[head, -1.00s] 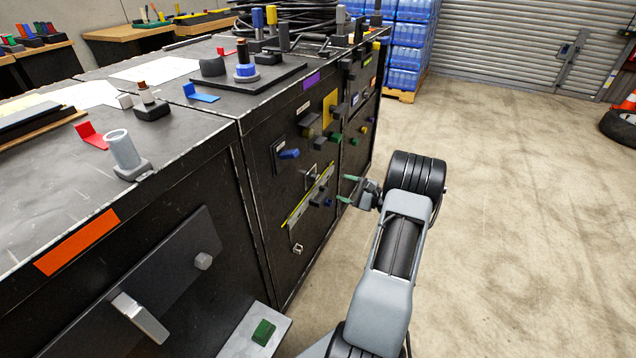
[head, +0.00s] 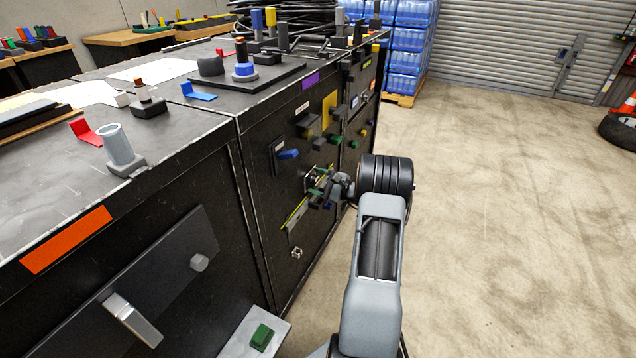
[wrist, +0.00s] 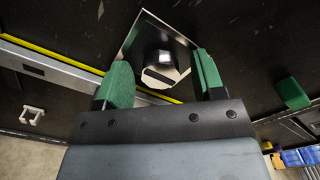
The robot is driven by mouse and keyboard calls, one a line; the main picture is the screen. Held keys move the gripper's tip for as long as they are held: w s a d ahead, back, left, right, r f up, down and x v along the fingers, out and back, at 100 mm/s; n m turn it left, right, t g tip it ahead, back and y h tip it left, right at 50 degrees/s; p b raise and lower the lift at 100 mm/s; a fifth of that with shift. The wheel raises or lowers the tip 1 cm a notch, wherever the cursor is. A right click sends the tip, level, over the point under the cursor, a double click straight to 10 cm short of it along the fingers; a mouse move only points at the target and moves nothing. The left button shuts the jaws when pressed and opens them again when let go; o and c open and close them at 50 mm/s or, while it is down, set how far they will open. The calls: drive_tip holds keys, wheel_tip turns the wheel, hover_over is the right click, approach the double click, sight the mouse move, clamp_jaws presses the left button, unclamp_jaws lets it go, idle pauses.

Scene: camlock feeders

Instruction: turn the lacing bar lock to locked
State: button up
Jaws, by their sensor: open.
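A silver square plate (wrist: 140,42), turned like a diamond on the dark cabinet side, carries a bright many-sided fitting (wrist: 160,72) with a dark knob and slot. I take this to be the lacing bar lock, but no readable label confirms it. My gripper (wrist: 163,78) is open, its two green fingers on either side of the fitting in the wrist view. I cannot tell whether either finger touches it. In the head view my gripper (head: 320,182) is at the cabinet side and mostly hides the lock, so its turn is unclear there.
A blue handle (head: 288,154) and a green block (wrist: 292,90) stick out near the lock. A yellow-edged strip (wrist: 50,62) runs beside it, with a small pale bracket (wrist: 32,115) beyond.

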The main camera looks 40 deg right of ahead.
drive_tip(key=shift+c, duration=0.4)
drive_tip(key=c, duration=0.9)
drive_tip(key=shift+o, duration=0.2)
drive_tip(key=m+p, duration=0.2)
drive_tip(key=m, duration=0.1)
drive_tip(key=shift+r+p, duration=0.15)
drive_tip(key=shift+p, duration=0.15)
drive_tip(key=m+p, duration=0.3)
drive_tip(key=m, duration=0.2)
drive_tip(key=shift+m+p, duration=0.3)
drive_tip(key=m+p, duration=0.2)
drive_tip(key=m, duration=0.2)
drive_tip(key=shift+d+m, duration=0.1)
drive_tip(key=shift+m, duration=0.2)
drive_tip(key=m, duration=0.1)
drive_tip(key=m+p, duration=0.1)
drive_tip(key=m, duration=0.1)
drive_tip(key=m+p, duration=0.1)
drive_tip(key=shift+f+m, duration=0.25)
drive_tip(key=shift+m, duration=0.05)
